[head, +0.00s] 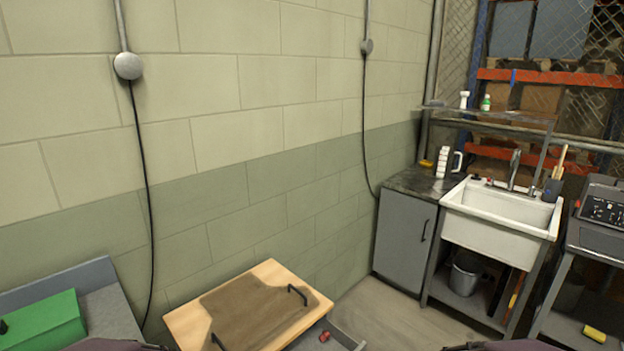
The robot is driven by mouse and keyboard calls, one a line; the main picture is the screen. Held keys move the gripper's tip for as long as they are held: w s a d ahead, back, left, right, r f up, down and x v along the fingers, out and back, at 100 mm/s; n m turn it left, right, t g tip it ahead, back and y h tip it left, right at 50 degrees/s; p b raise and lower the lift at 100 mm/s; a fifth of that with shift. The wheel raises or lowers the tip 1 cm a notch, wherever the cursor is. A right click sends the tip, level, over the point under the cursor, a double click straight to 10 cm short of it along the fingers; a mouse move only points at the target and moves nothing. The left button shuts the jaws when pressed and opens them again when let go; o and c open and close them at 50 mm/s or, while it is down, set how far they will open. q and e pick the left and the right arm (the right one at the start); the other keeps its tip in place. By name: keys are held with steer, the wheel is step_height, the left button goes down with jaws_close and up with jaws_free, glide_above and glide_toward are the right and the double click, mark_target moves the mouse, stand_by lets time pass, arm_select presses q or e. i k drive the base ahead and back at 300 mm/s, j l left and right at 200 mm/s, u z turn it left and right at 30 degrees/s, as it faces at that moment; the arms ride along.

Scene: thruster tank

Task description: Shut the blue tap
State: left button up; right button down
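I see no tap that is clearly blue. A grey metal faucet (514,168) stands at the back of the white sink (500,215) on the right. A small red piece (324,336) sits near the bottom middle, beside a wooden board; I cannot tell what it is. Neither of my grippers is in view. Only dark shapes that may be parts of my arms show at the bottom edge.
A wooden board (190,322) with black handles is at the bottom middle. A green box (45,325) is at bottom left. A grey cabinet (402,243) stands left of the sink, a dark machine (604,212) right of it. Floor (395,315) in front of the cabinet is clear.

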mark_target(532, 187)
steer(key=i+l+z, duration=0.75)
steer(key=i, duration=0.25)
steer(key=i+l+z, duration=0.15)
steer(key=i+z, duration=0.25)
steer(key=i, duration=0.15)
steer(key=i+z, duration=0.35)
steer(key=i, duration=0.15)
